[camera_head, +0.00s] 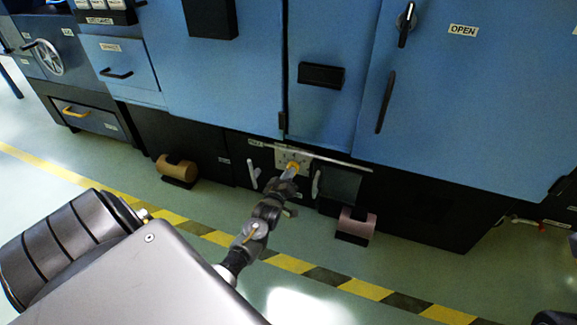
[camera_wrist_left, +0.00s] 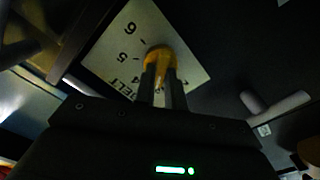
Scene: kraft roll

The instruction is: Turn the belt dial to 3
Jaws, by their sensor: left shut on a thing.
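The belt dial (camera_head: 293,166) is a small orange-yellow knob low on the front of the blue machine. It sits on a pale plate (camera_head: 281,157). In the left wrist view the knob (camera_wrist_left: 159,54) stands on the plate (camera_wrist_left: 189,56), which shows the numbers 6, 5 and 4 and the word BELT, seen rotated. My left gripper (camera_wrist_left: 165,85) is shut on the knob, its fingers on either side. In the head view the gripper (camera_head: 289,174) reaches it from below. The fingers hide part of the scale, and I cannot tell which number the knob points to. My right gripper is not seen.
Pale levers (camera_head: 253,177) (camera_head: 316,184) flank the dial plate. A brown roll (camera_head: 176,167) and a pinkish roll (camera_head: 356,222) stick out low on the machine. The floor before the yellow-black stripe is clear.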

